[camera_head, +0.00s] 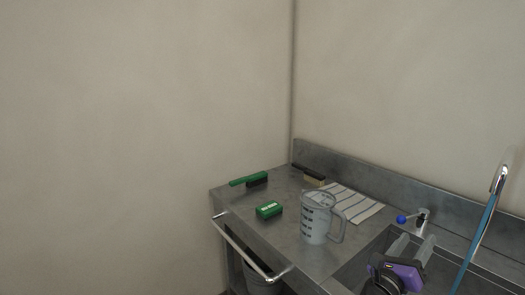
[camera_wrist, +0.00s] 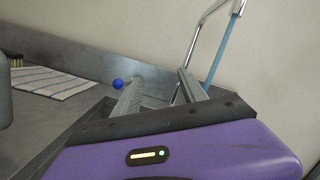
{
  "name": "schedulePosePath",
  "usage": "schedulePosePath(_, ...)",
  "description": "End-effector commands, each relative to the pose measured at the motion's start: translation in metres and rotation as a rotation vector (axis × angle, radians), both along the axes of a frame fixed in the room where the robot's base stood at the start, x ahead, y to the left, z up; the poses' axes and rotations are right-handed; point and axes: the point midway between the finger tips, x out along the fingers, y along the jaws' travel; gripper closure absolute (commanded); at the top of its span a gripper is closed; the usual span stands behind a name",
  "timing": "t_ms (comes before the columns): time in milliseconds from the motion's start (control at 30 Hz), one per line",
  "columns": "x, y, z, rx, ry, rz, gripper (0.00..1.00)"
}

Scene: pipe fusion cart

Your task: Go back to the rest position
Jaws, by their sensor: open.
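My gripper (camera_head: 412,245) is at the lower right in the head view, over the sink basin. Its purple body fills the bottom of the wrist view, and its two grey fingers (camera_wrist: 157,92) stand apart with nothing between them. A tap with a blue knob (camera_head: 402,219) stands just beyond the fingers; the knob also shows in the wrist view (camera_wrist: 118,84).
The steel counter (camera_head: 240,203) holds a clear measuring jug (camera_head: 314,222), a striped cloth (camera_head: 358,207), a green box (camera_head: 269,210), a green brush (camera_head: 249,180) and a dark-handled brush (camera_head: 314,178). A tall spout with a blue hose (camera_head: 476,240) rises at right. Walls stand behind and left.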

Motion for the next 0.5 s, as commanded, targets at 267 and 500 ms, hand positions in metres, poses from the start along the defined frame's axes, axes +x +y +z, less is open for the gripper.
schedulePosePath(267, -0.038, 0.025, 0.03, -0.441, 0.167, 0.003, 0.5)
schedulePosePath(500, -0.098, 0.061, 0.023, -0.918, 0.388, -0.019, 0.5)
